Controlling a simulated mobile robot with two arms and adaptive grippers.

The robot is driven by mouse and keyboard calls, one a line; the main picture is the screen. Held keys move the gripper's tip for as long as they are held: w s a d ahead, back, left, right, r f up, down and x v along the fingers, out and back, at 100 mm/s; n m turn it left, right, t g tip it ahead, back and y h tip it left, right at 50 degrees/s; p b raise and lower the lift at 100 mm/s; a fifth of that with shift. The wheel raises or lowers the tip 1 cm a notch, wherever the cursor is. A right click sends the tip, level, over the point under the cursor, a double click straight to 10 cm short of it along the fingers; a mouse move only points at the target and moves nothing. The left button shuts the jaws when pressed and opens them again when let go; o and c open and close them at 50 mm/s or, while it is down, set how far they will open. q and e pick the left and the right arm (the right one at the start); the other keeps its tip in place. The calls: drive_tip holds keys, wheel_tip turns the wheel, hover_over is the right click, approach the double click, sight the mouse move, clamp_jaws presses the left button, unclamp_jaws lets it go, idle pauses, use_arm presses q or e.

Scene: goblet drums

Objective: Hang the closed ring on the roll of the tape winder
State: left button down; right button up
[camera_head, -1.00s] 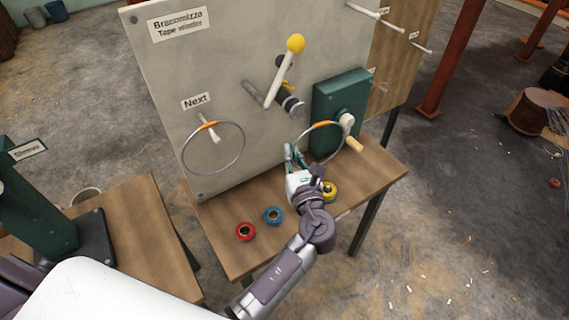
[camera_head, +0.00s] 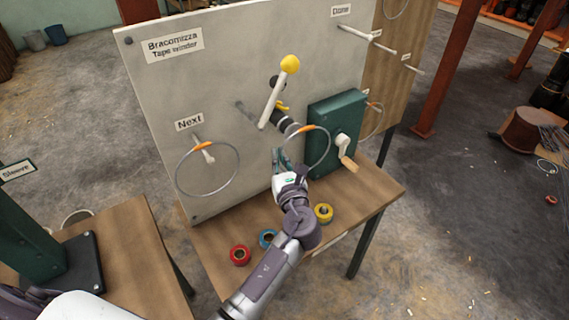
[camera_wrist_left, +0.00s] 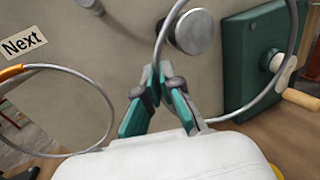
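My left gripper (camera_head: 277,158) is shut on the rim of a thin grey ring (camera_head: 329,150) with an orange band at its top, and holds it in front of the panel. The winder's roll (camera_head: 285,122) sticks out of the panel beside the ring's upper left. In the left wrist view the roll's round grey end (camera_wrist_left: 195,32) appears inside the ring's outline; I cannot tell whether the ring is around it or only in front. The fingertips (camera_wrist_left: 157,78) meet at the ring's wire (camera_wrist_left: 258,104). My right gripper is not in view.
A second ring (camera_head: 237,176) hangs on the peg under the "Next" label. A yellow-knobbed lever (camera_head: 275,95) rises above the roll, and a green crank box (camera_head: 330,110) stands to its right. Red (camera_head: 240,255), blue and yellow (camera_head: 323,212) tape rolls lie on the table.

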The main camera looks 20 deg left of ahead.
use_arm(q)
drive_tip(key=w+a+f+b, duration=0.1)
drive_tip(key=w+a+b, duration=0.1)
drive_tip(key=w+a, duration=0.2)
drive_tip(key=shift+w+a+f, duration=0.25)
drive_tip(key=shift+a, duration=0.6)
idle(0.3)
drive_tip(key=c, duration=1.2)
unclamp_jaws()
drive_tip(key=shift+c, duration=0.2)
